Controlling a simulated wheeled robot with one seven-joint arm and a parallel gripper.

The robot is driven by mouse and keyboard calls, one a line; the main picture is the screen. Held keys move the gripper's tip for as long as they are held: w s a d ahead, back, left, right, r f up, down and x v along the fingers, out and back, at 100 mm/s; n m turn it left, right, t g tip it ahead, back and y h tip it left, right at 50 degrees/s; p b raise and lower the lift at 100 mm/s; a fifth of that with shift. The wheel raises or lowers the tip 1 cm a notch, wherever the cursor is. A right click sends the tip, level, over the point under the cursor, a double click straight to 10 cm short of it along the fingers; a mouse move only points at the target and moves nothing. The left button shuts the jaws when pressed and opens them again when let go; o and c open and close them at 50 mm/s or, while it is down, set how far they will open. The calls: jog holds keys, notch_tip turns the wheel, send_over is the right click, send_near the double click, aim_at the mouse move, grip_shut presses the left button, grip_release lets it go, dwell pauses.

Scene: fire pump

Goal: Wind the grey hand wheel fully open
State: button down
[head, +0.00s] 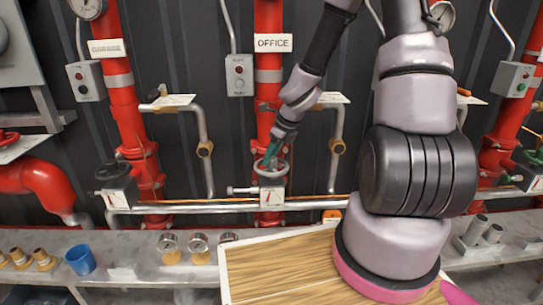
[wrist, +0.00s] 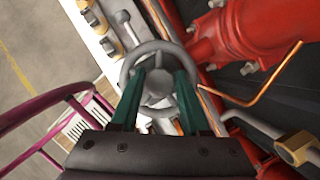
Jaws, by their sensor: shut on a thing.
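The grey hand wheel (head: 262,172) is on the red standpipe under the OFFICE sign (head: 273,43), above a box with a white dial plate (head: 271,196). In the wrist view the wheel's round rim (wrist: 158,46) and hub fill the middle. My gripper (head: 273,157) reaches down to the wheel from above. In the wrist view the two green fingers of my gripper (wrist: 160,76) lie over the wheel on either side of its hub and are shut on it. The fingers hide part of the rim. I cannot read the dial's pointer.
Red standpipes stand to the left (head: 120,95) and right (head: 508,110), with a black wheel (head: 113,170) on the left one. A grey pipe runs beside the OFFICE pipe. The bench below holds a blue cup (head: 80,260), gauges (head: 199,243) and brass fittings.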

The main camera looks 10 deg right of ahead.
dwell(0.3)
jog(key=n+g, duration=0.1)
jog(key=n, duration=0.2)
jog(key=shift+w+n+y, duration=0.15)
jog(key=shift+n+y, duration=0.15)
jog(key=shift+y, duration=0.1)
jog(key=n+g, duration=0.1)
jog(key=n, duration=0.1)
jog(key=n+g, duration=0.1)
jog(key=n, duration=0.1)
jog(key=shift+n+y, duration=0.3)
jog(key=shift+n, duration=0.6)
jog(key=shift+c, duration=1.1)
grip_release()
jog(key=shift+g, duration=0.3)
jog(key=shift+r, duration=0.1)
jog(key=shift+r, duration=3.4)
